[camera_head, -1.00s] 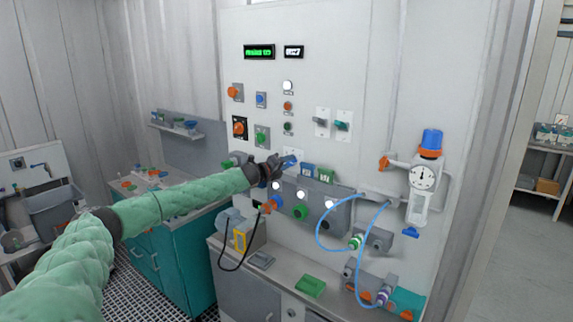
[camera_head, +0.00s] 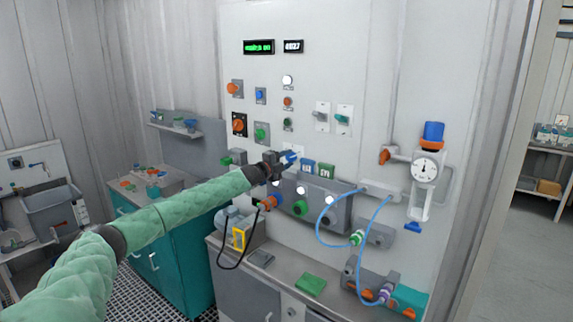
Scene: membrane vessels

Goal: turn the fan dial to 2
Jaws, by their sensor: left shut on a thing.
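My left gripper (camera_head: 282,160) reaches in from the left to the white wall panel and is shut on a small blue piece (camera_head: 291,156) at a pale plate. This appears to be the fan dial, but the jaws cover most of it, and its marks and setting cannot be read. The plate (camera_head: 293,149) shows just above the jaws. Higher up, a green-lit display (camera_head: 259,46) and a smaller white-lit display (camera_head: 293,46) show text too blurred to read surely. My right gripper is not in view.
Orange knobs (camera_head: 235,89), buttons and two lever switches (camera_head: 321,118) sit above the gripper. Blue and green blocks (camera_head: 308,166) are close to its right. Below are a grey housing (camera_head: 325,196) with lamps, blue tubing (camera_head: 322,238) and a counter (camera_head: 262,260).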

